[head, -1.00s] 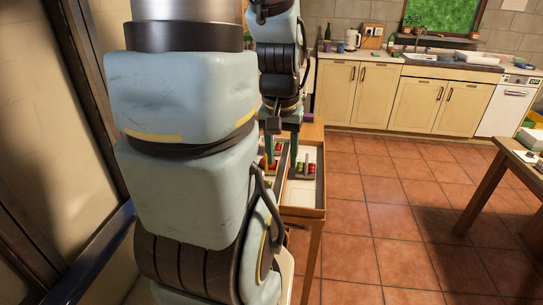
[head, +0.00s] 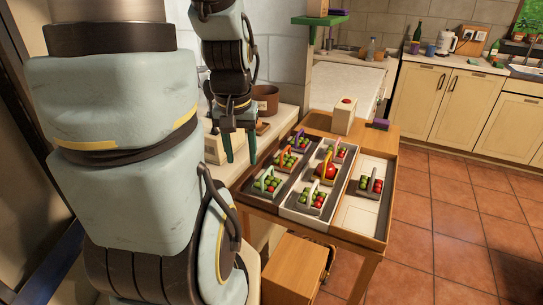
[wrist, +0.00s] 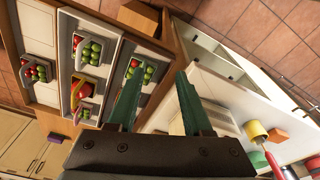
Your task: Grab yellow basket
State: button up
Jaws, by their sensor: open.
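The yellow-handled basket (head: 327,173) holds a large red item. It stands in the middle white tray on the wooden table, among other small baskets. In the wrist view a red and yellow basket (wrist: 81,93), which looks like the same one, lies left of the fingers. My gripper (head: 240,160) points down with its green fingers apart and empty, left of the trays. In the wrist view my gripper (wrist: 157,82) has nothing between its fingertips, and the baskets are off to its left.
Close around it are baskets with purple (head: 298,139), orange (head: 286,159), mint (head: 266,182) and white (head: 312,198) handles. A grey basket (head: 370,184) stands in the right tray. A cream box (head: 344,116) stands behind the trays. A brown pot (head: 266,97) is on the left counter.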

aim_at(326, 172)
jog(key=k+l+u, duration=0.1)
jog(key=l+u, duration=0.3)
jog(key=k+l+u, duration=0.1)
jog(key=l+u, duration=0.25)
jog(key=k+l+u, duration=0.2)
jog(key=u, duration=0.2)
jog(key=k+l, duration=0.1)
jog(key=l, duration=0.1)
